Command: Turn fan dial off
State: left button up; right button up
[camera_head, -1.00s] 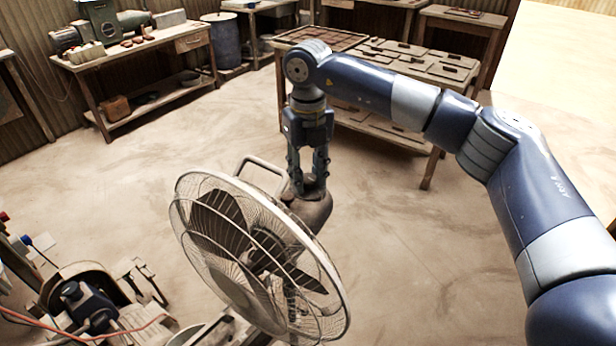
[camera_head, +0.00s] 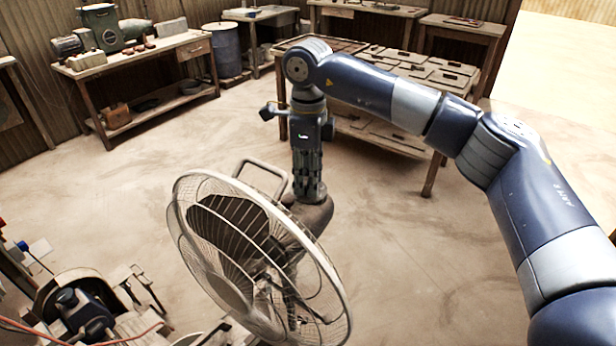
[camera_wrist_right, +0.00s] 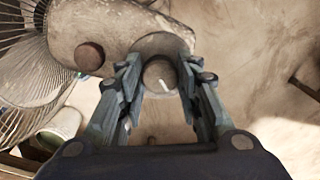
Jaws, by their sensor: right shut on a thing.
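The fan (camera_head: 250,255) stands at the lower middle of the head view, with its round wire cage facing the lower left. Its motor housing (camera_head: 313,212) is behind the cage. My right gripper (camera_head: 309,196) points down onto the top of this housing. In the right wrist view, the fan dial (camera_wrist_right: 160,75) is a round brown knob with a pale mark line. My right gripper (camera_wrist_right: 162,82) is shut on the dial, with one finger on each side of it. My left gripper is not in view.
A second round brown knob (camera_wrist_right: 89,57) sits on the housing beside the dial. A curved handle (camera_head: 262,172) rises behind the cage. A machine (camera_head: 85,310) with a red cable is at the lower left. Workbenches (camera_head: 140,65) stand at the back; the floor right of the fan is clear.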

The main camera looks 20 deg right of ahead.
jog(key=n, duration=0.3)
jog(key=shift+r+n, duration=0.1)
jog(key=shift+n, duration=2.2)
jog(key=o, duration=1.1)
notch_tip(320, 180, up, 12)
